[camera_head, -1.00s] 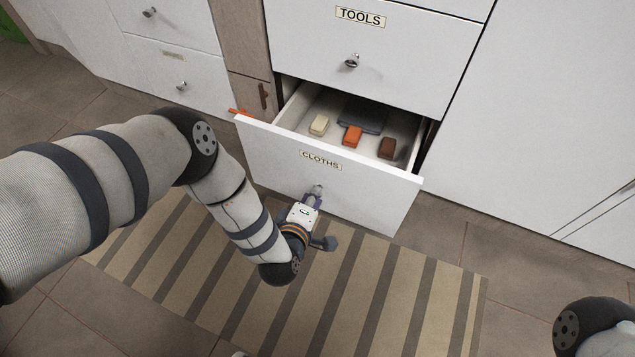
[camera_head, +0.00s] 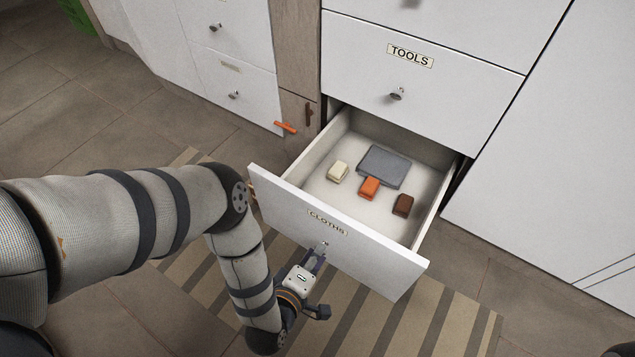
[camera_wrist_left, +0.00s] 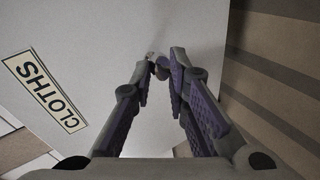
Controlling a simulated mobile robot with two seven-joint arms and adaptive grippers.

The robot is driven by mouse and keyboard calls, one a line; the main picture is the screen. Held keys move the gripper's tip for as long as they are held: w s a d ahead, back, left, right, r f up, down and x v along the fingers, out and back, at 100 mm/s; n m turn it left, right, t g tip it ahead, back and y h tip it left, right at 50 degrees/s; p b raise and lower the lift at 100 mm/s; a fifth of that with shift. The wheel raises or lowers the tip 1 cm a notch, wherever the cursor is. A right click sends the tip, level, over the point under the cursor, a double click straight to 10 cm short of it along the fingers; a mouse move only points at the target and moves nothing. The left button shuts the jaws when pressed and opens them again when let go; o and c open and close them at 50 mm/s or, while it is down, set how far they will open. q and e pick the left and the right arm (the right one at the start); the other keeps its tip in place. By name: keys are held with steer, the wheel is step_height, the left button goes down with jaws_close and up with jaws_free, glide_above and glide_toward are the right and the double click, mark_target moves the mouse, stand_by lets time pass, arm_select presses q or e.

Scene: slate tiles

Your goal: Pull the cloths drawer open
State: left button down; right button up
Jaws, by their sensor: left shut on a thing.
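The cloths drawer (camera_head: 372,262) stands well out from the cabinet, with a white front and a CLOTHS label (camera_head: 327,222). Inside it lie a grey folded cloth (camera_head: 385,165), a cream block (camera_head: 338,171), an orange block (camera_head: 369,188) and a brown block (camera_head: 402,205). My left gripper (camera_head: 318,258) is at the drawer front, shut on its small knob (camera_head: 325,243). In the left wrist view the fingertips (camera_wrist_left: 162,68) close around the knob, which they mostly hide; the label (camera_wrist_left: 45,90) is to the left. My right gripper is not in view.
The shut TOOLS drawer (camera_head: 420,75) with a round knob is above. A striped rug (camera_head: 455,315) lies on the tiled floor below the drawer.

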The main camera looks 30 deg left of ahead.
arm_select(q)
steer(key=shift+d, duration=0.1)
steer(key=c, duration=1.5)
jaws_free()
steer(key=shift+c, duration=0.2)
step_height(320, 180, up, 10)
steer(key=shift+r, duration=0.1)
